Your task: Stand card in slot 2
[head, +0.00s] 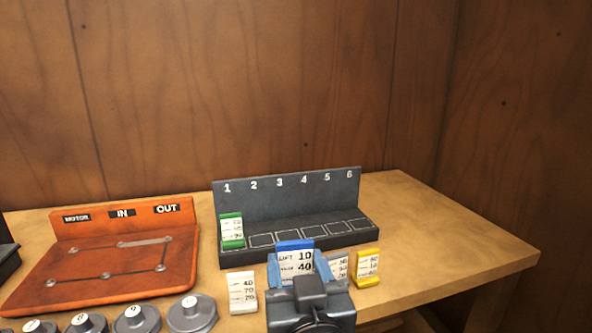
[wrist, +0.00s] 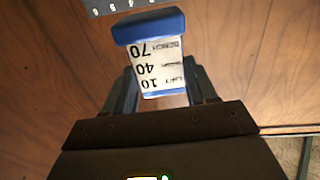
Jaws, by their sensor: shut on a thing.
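A dark card rack (head: 290,207) stands on the table with slots numbered 1 to 6. A green-edged card (head: 231,231) stands in slot 1, and the other slots look empty. My gripper (head: 298,272) is shut on a blue-edged white card (head: 295,258), held in front of the rack, nearer the camera. The held card (wrist: 158,68) also shows in the wrist view between the two fingers of my gripper (wrist: 160,88), its print upside down there. Its printed lines include 10, 40 and 70. Its lower part is hidden in the head view.
A white card (head: 242,292) and a yellow card (head: 367,268) stand on the table at either side of my gripper; another white card (head: 338,267) is partly hidden. An orange board (head: 105,268) and several grey knobbed weights (head: 192,314) are at left. The table's right end (head: 440,240) is clear.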

